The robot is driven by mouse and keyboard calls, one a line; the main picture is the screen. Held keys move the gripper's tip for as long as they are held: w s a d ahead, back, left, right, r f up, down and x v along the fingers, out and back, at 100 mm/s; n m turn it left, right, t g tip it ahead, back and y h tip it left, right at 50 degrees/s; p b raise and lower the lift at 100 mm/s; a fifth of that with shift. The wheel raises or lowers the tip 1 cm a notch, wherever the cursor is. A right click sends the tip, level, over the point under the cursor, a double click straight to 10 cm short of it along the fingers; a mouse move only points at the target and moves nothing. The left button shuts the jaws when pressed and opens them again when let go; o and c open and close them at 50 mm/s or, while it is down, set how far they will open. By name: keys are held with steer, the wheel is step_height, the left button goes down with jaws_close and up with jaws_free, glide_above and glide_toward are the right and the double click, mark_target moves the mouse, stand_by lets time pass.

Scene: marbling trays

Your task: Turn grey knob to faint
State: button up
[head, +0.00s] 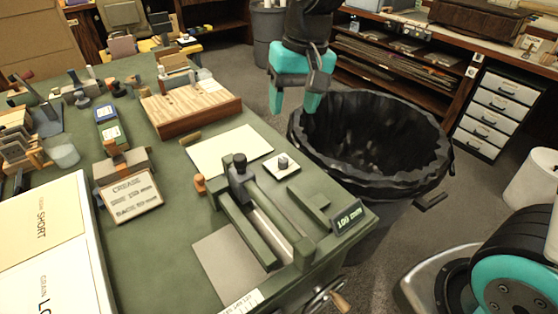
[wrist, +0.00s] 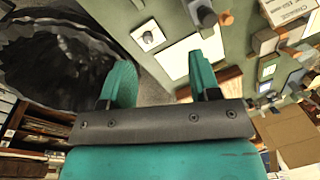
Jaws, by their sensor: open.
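The grey knob (head: 283,162) stands on a small white plate (head: 275,171) on the green table, right of a white sheet. In the wrist view the grey knob (wrist: 147,38) shows on its white plate (wrist: 155,43) at the top, beyond my fingers. Any marks on the plate are too small to read. My gripper (head: 296,107) has teal fingers and is open and empty. It hangs above and beyond the table edge, near the black bin, apart from the knob. Its two fingers also show in the wrist view (wrist: 163,75).
A black-lined bin (head: 430,178) stands beside the table's right edge. A green press-like device (head: 262,212) and a "100 mm" sign (head: 347,217) stand close to the knob. A white sheet (head: 228,150) and a wooden block (head: 190,108) lie to its left.

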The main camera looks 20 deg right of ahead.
mark_target(283, 159)
steer(key=w+d+f+m+h, duration=0.2)
steer(key=w+f+m, duration=0.4)
steer(key=w, duration=0.5)
steer(key=shift+n, duration=0.4)
step_height(283, 159, down, 18)
steer(key=shift+w+f, duration=0.1)
steer(key=c, duration=0.9)
